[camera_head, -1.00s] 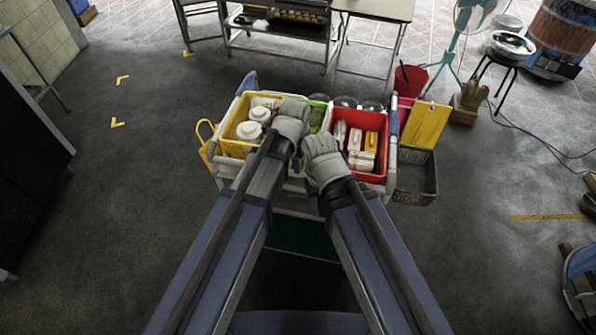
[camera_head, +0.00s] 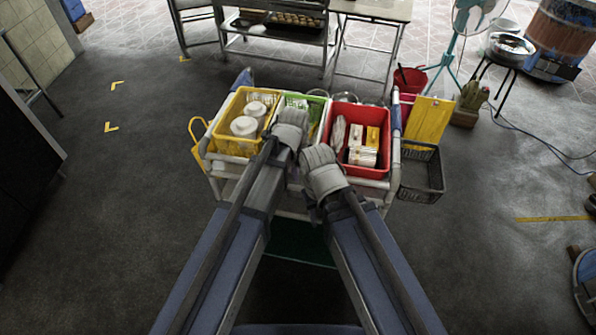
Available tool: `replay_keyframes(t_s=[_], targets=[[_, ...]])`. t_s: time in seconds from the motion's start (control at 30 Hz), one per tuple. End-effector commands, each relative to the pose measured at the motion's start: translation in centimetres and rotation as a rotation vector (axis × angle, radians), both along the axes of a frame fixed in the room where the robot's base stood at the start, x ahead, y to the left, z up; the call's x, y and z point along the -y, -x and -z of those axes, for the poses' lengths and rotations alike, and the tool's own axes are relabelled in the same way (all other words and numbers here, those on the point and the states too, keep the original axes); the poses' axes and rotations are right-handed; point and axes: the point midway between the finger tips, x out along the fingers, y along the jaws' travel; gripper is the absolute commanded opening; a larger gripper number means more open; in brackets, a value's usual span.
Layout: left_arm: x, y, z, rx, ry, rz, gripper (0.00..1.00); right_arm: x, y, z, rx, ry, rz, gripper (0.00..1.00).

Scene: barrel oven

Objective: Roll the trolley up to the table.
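The trolley (camera_head: 222,166) is a light-framed cart in front of me, carrying a yellow bin (camera_head: 222,138), a green bin (camera_head: 315,104) and a red bin (camera_head: 375,171). The table (camera_head: 375,9) has a pale top and metal legs and stands beyond the trolley, with floor between them. The end of my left arm, with its gripper (camera_head: 291,130), is over the trolley's near middle. The end of my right arm, with its gripper (camera_head: 322,168), is just right of it. The fingers of both are hidden, so their grip on the trolley cannot be seen.
A metal rack with a tray of small items (camera_head: 295,19) stands left of the table. A dark crate (camera_head: 425,175) and yellow panel (camera_head: 430,120) are at the trolley's right side. Floor at left is clear.

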Motion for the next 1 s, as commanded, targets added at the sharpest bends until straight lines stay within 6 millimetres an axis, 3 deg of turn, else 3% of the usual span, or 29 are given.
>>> replay_keyframes(t_s=[0.2,0.7,1.0], targets=[[-0.01,0.00,-0.08,0.000,0.000,0.000,0.55,0.00,0.00,-0.08,0.000,0.000,0.000,0.43],[0.00,0.00,-0.07,0.000,0.000,0.000,0.00,0.00,0.00,-0.07,0.000,0.000,0.000,0.43],[0.00,0.00,-0.07,0.000,0.000,0.000,0.00,0.01,0.00,-0.07,0.000,0.000,0.000,0.43]])
